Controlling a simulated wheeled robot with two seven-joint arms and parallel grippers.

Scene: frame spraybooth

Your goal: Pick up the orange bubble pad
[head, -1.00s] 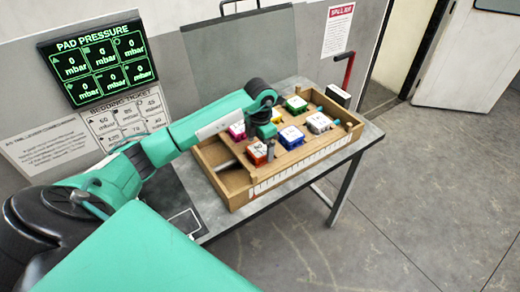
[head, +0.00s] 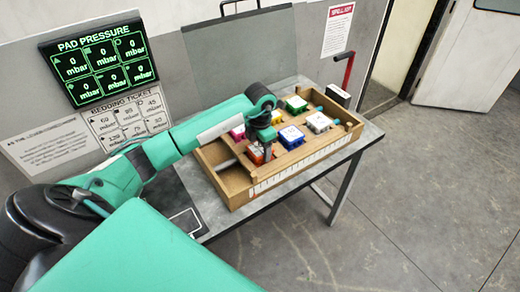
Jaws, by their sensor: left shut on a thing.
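The orange bubble pad (head: 255,155) sits at the near left of the wooden tray (head: 237,192) on the table, its top partly hidden by my gripper. My left gripper (head: 262,146) points down over it and is shut on it. The fingertips are small and partly hidden behind the wrist, so the exact grip is hard to see. The pad looks low in the tray; I cannot tell whether it is clear of the tray floor. My right gripper is not in view.
Close by in the tray are a blue pad (head: 291,138), a pink pad (head: 237,132), a green pad (head: 296,104) and a white pad (head: 319,122). A red lever (head: 348,72) stands behind the tray's right end. The pressure display (head: 101,58) reads 0 mbar throughout.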

